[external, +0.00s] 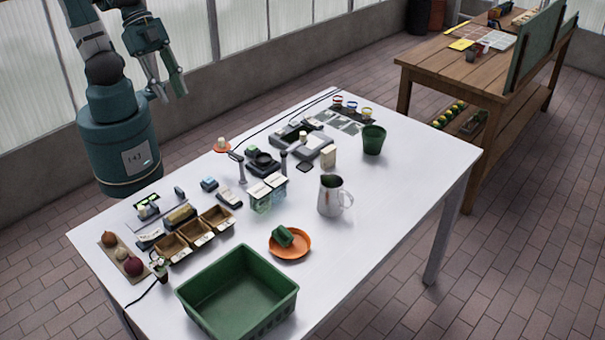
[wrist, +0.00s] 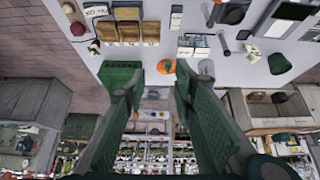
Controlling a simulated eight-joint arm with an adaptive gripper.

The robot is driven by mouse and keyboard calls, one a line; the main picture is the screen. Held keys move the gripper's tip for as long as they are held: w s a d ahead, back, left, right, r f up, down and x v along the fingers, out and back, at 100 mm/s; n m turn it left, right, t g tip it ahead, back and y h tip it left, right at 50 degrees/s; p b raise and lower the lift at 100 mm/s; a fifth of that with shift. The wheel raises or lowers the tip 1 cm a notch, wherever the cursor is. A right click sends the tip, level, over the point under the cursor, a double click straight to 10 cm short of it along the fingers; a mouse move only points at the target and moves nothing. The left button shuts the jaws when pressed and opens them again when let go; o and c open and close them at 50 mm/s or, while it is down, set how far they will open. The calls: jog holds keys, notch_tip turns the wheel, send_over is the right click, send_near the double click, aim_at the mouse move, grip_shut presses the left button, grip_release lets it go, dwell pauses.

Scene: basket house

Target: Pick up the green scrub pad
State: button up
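The green scrub pad (external: 283,236) rests on an orange plate (external: 293,250) near the front of the white table. In the wrist view the orange plate (wrist: 162,69) is small and far off, between and beyond my fingertips, and the pad on it is hard to make out. My gripper (external: 171,94) hangs above and beyond the table's far left side, well apart from the pad. The wrist view shows its two green fingers (wrist: 156,82) spread apart with nothing between them.
A green basket (external: 212,274) stands left of the plate, at the table's front. A metal pitcher (external: 328,194) stands behind it to the right. Three small wooden bins (external: 218,218) sit to the left. The table's right front is clear.

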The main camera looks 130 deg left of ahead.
jog(key=w+f, duration=0.2)
jog(key=w, duration=0.8)
jog(key=g+b, duration=0.2)
send_over(283, 228)
jog(key=s, duration=0.3)
jog(key=shift+w+d+f, duration=0.1)
jog(key=shift+d+f, duration=0.05)
jog(key=shift+f, duration=10.95)
jog(key=shift+f, duration=0.1)
jog(key=shift+x, duration=1.2)
jog(key=shift+b+x, duration=0.35)
jog(key=shift+x, duration=2.2)
